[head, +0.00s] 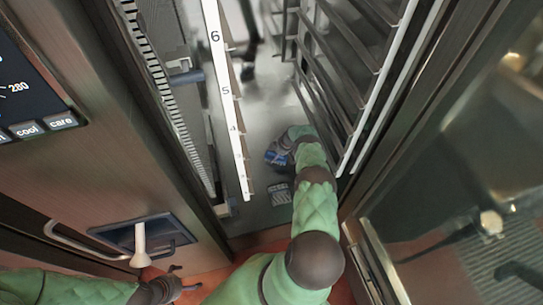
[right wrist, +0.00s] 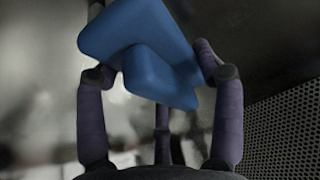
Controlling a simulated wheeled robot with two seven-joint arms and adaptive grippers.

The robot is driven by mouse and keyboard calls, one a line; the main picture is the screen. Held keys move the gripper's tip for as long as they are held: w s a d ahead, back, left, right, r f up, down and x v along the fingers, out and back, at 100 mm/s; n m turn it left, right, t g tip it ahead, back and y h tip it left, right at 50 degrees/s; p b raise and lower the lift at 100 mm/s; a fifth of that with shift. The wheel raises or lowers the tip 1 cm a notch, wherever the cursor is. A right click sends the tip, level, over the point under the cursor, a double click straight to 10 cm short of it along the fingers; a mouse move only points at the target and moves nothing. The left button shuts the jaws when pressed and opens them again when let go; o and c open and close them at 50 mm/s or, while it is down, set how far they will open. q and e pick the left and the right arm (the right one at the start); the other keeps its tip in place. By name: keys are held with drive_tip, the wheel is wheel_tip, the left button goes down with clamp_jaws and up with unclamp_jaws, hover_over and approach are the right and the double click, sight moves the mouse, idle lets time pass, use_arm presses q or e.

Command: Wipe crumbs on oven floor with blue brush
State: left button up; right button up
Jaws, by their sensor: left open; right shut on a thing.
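The blue brush (head: 276,158) is inside the oven, partly hidden by my right arm in the head view. My right gripper (head: 286,148) reaches deep into the oven and is shut on the brush. In the right wrist view the blue brush (right wrist: 145,50) sits between the dark fingers of my right gripper (right wrist: 155,70). The oven floor (head: 255,130) is grey and shiny. I cannot make out crumbs on it. My left gripper (head: 178,288) is open and empty outside the oven, low at the left.
A wire rack (head: 345,65) lines the oven's right side, close to my right arm. A numbered white rail (head: 228,95) stands at the left. A perforated panel (right wrist: 285,135) is close by in the right wrist view. The glass door (head: 460,170) is open at the right.

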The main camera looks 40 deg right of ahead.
drive_tip(key=shift+s+d+f, duration=0.1)
drive_tip(key=shift+s+d, duration=0.45)
drive_tip(key=shift+d, duration=0.3)
drive_tip(key=shift+s+d+f, duration=0.1)
drive_tip(key=shift+s+d, duration=0.4)
drive_tip(key=shift+d, duration=0.35)
drive_tip(key=shift+r, duration=0.1)
